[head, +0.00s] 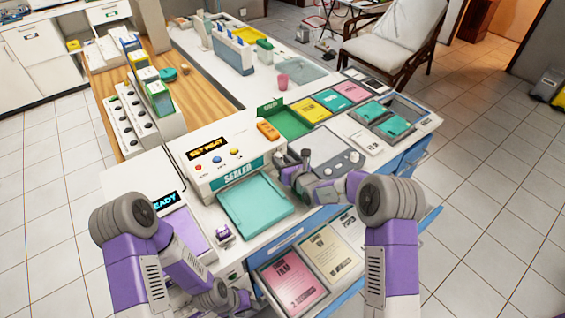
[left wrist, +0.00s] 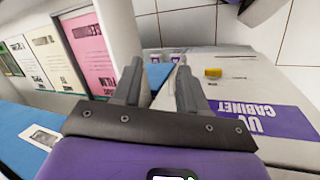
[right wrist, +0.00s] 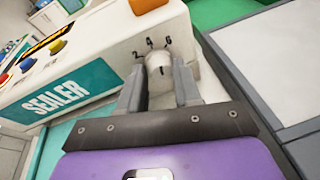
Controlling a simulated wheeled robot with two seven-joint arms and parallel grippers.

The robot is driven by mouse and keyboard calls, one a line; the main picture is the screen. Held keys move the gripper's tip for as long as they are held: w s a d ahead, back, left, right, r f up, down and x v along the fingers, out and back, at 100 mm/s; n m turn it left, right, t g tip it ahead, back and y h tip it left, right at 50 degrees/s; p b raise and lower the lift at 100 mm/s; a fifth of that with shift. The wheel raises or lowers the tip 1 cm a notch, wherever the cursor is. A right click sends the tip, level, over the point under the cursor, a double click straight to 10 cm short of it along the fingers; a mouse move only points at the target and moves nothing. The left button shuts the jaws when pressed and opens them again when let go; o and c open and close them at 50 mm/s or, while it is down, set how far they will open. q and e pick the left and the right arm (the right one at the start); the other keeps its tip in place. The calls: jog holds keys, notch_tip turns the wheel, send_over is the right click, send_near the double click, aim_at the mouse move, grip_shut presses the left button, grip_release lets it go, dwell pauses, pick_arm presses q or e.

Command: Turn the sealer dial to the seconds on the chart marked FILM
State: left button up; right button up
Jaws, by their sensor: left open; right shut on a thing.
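The sealer (head: 222,158) is a white box with a teal SEALER label and an orange display. Its pale dial (right wrist: 160,68) is on the side panel, with small numbers that look like 2, 4 and 6 around its top. My right gripper (right wrist: 160,82) is shut on the dial; in the head view this gripper (head: 297,172) is at the sealer's right side. A dark mark shows on the dial, but which number it faces is unclear. A pink chart (head: 293,282) seems to read FILM and 2 SECONDS. My left gripper (head: 228,300) is low at the counter front, open and empty (left wrist: 158,75).
A teal tray (head: 256,208) lies before the sealer. A beige chart (head: 331,254) stands right of the pink one. The left wrist view shows a UV CABINET (left wrist: 270,118) close by. Coloured trays and cards, including a green one (head: 285,122), fill the counter's right part.

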jog(key=o, duration=1)
jog(key=shift+o, duration=0.2)
jog(key=shift+p+v, duration=0.35)
jog(key=shift+v, duration=3.45)
jog(key=shift+c, duration=0.2)
